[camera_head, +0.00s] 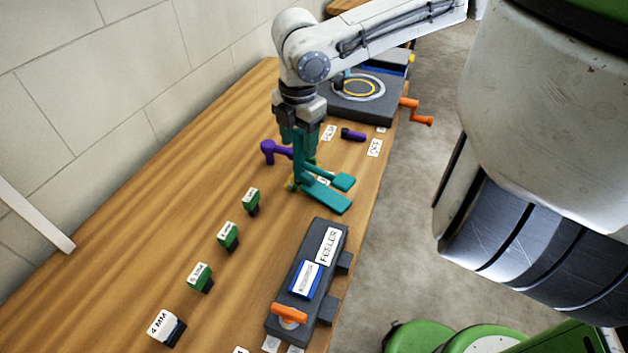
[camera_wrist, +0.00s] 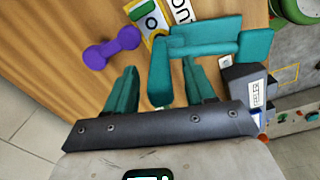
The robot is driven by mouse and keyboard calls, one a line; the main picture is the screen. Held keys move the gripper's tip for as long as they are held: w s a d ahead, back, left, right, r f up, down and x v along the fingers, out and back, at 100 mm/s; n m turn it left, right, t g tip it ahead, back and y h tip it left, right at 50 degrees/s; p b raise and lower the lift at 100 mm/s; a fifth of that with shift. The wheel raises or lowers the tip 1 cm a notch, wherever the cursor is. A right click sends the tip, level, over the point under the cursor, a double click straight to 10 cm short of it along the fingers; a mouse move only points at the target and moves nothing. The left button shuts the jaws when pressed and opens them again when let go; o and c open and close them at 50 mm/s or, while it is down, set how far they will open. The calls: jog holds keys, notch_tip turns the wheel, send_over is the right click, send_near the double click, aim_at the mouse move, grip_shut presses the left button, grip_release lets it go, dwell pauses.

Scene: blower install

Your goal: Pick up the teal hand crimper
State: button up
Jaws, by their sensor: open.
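The teal hand crimper (camera_head: 325,192) is on the wooden bench below my gripper in the head view, with its two flat arms spread toward the bench's right edge. My gripper (camera_head: 298,146) points down over its upright end, and its fingers are also teal. In the wrist view the crimper (camera_wrist: 205,38) lies across the top middle. One block-like part of it reaches down between the two fingers of my gripper (camera_wrist: 160,75), nearer the right finger. The jaws are open. Whether a finger touches the crimper I cannot tell.
A purple tool (camera_head: 272,150) lies just left of my gripper. A dark box labelled FEELER (camera_head: 308,275) stands in front. Several green labelled blocks (camera_head: 228,236) line the left. A dark turntable unit (camera_head: 360,95) with an orange crank stands behind. The bench's middle left is clear.

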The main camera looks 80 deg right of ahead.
jog(key=shift+f, duration=0.6)
jog(key=shift+c, duration=0.5)
grip_shut()
jog(key=shift+r, duration=0.1)
dwell(0.4)
